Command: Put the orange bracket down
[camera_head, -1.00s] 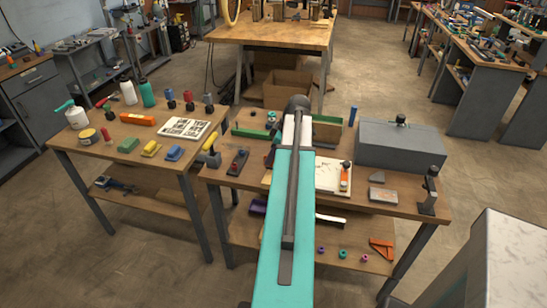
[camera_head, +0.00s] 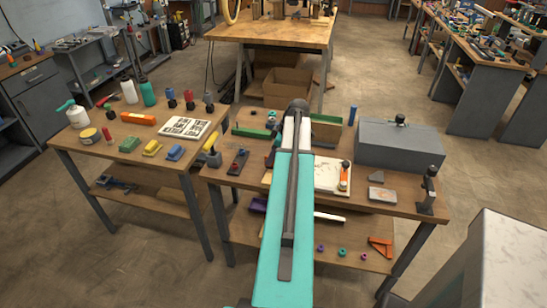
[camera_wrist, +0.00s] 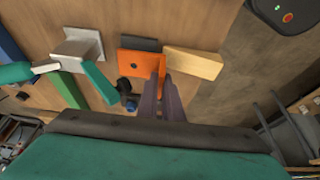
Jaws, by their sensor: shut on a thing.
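The orange bracket (camera_wrist: 135,64) shows in the wrist view as a flat orange plate with a small dark hole and an upright part at its right side. My gripper (camera_wrist: 163,82) is shut on that upright part, with its two dark fingers close together. The bracket is over the brown wooden surface (camera_wrist: 110,15); I cannot tell whether it touches it. In the head view my teal arm hides my gripper and the held bracket. A separate orange triangular piece (camera_head: 381,247) lies on the lower shelf there.
In the wrist view a yellow block (camera_wrist: 193,64) lies close right of the bracket, a dark plate (camera_wrist: 141,43) just behind it, and a black knob-like part (camera_wrist: 127,94) in front-left. A grey metal piece (camera_wrist: 80,45) and green block (camera_wrist: 68,89) are farther left.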

